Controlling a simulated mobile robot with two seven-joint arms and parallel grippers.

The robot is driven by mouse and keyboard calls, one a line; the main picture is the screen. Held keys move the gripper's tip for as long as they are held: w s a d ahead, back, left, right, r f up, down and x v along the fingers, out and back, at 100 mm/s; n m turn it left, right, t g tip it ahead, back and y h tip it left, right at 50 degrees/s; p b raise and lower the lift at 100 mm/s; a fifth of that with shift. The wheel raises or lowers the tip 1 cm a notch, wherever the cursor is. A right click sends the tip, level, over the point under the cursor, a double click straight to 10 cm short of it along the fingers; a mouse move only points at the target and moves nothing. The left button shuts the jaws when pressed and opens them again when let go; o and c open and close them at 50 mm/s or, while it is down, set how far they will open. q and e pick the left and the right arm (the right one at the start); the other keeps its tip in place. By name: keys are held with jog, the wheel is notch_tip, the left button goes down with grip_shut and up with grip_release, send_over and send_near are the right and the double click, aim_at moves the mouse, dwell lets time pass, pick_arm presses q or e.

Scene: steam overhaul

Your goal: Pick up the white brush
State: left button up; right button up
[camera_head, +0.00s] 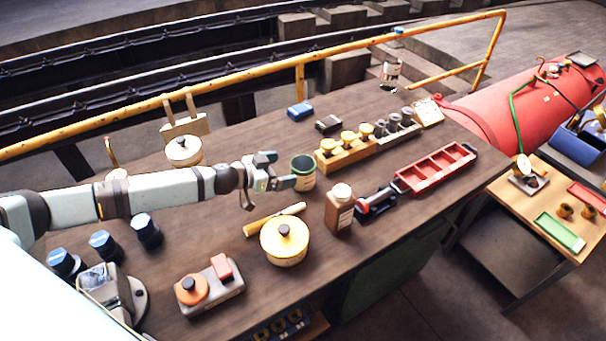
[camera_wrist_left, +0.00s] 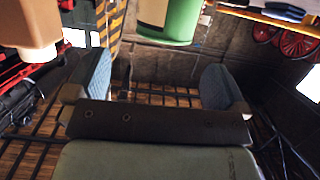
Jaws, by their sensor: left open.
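A slim yellow-handled tool with a pale end (camera_head: 275,219) lies on the workbench behind the cream lidded pot. It may be the brush, but at this size I cannot tell for sure, and I make out no other clear white brush. My left gripper (camera_head: 270,177) is open and empty above the bench, beyond that tool and just left of the green tin (camera_head: 303,172). Its two spread fingers show in the left wrist view (camera_wrist_left: 155,85), with nothing between them. The tin is at the top of that view (camera_wrist_left: 168,20). My right gripper is out of view.
The cream lidded pot (camera_head: 285,243) and a brown bottle (camera_head: 339,209) stand at the bench front. A red tray (camera_head: 436,168), a wooden block of yellow-topped pieces (camera_head: 345,152) and several dark blue-capped knobs (camera_head: 103,246) surround the area. A yellow rail (camera_head: 235,82) runs behind.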

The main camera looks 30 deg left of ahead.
aim_at(313, 162)
pick_arm(q)
jog(key=x, duration=0.4)
jog(key=p+x, duration=0.1)
jog(key=x, duration=0.3)
jog(key=shift+w+a+f, duration=0.15)
jog(key=shift+w, duration=0.15)
jog(key=c, duration=1.7)
